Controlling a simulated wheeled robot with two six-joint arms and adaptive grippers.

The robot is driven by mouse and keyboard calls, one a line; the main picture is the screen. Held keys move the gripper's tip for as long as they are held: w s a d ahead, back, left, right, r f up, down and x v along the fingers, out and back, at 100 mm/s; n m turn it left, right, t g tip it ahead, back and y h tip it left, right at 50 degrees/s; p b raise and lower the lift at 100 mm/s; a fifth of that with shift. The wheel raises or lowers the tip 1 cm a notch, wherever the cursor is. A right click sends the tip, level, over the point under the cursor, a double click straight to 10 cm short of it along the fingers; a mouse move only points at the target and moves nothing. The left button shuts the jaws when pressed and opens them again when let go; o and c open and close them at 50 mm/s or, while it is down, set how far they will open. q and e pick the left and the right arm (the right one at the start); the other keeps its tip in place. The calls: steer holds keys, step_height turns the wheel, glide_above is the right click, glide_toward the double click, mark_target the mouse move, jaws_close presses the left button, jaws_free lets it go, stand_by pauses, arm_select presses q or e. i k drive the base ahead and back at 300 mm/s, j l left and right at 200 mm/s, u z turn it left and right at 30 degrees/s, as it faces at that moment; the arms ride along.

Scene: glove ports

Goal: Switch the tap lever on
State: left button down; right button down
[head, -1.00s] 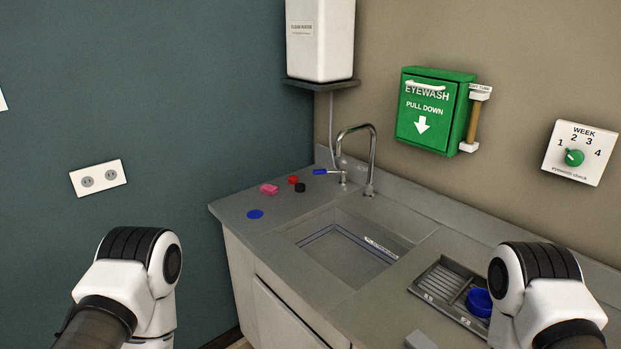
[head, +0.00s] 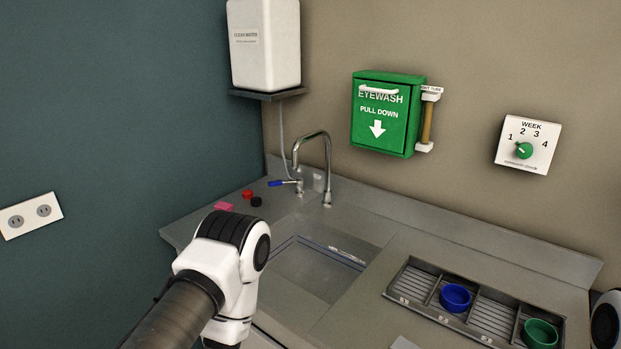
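The tap (head: 325,163) is a silver gooseneck at the back of the counter, behind the sink (head: 318,265). Its lever (head: 284,183) has a blue handle that points left from a small metal post beside the spout. No water shows under the spout. My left arm reaches in from the bottom, in front of the sink's left side; its gripper is not visible. Only a bit of my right arm shows at the right edge, and its gripper is out of view. Both arms are apart from the lever.
A pink block (head: 224,206), a red cap (head: 247,194) and a black cap (head: 256,202) lie left of the lever. A rack (head: 484,318) holds a blue cup (head: 455,297) and a green cup (head: 541,334). A green eyewash box (head: 386,114) and white tank (head: 265,45) hang above.

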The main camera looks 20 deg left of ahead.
mark_target(298, 180)
steer(key=j+z, duration=0.15)
steer(key=j, duration=0.6)
steer(key=j+z, duration=0.1)
steer(key=j, duration=0.65)
steer(key=k+j+z, duration=0.15)
steer(key=j, duration=0.6)
steer(key=j+z, duration=0.15)
steer(key=j, duration=0.6)
